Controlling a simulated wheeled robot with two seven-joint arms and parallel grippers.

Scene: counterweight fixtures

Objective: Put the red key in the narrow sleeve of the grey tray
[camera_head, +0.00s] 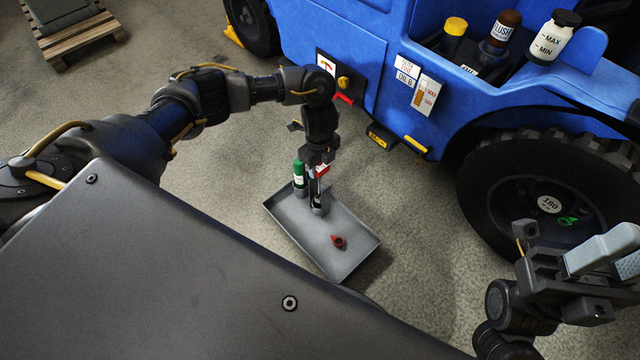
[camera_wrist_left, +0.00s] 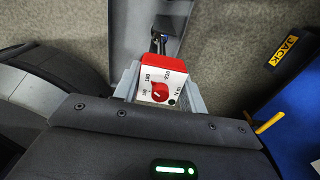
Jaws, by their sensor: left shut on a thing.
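The red key (camera_head: 323,171) has a red head with a white dial face marked in N m, which shows close up in the left wrist view (camera_wrist_left: 160,82). My left gripper (camera_head: 318,168) is shut on its head, with one grey jaw on each side. The key hangs about upright over the grey tray (camera_head: 355,262). Its shaft reaches down to a grey sleeve (camera_head: 320,206) near the tray's back; I cannot tell how far its tip is inside. My right gripper (camera_head: 602,252) is at the far right, away from the tray; its jaw gap is unclear.
A green bottle-like item (camera_head: 299,174) stands in the tray just left of the sleeve. A small red piece (camera_head: 338,241) lies on the tray floor. A blue vehicle (camera_head: 330,30) with a large tyre (camera_head: 480,190) stands behind and right. A pallet (camera_head: 75,40) is far left.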

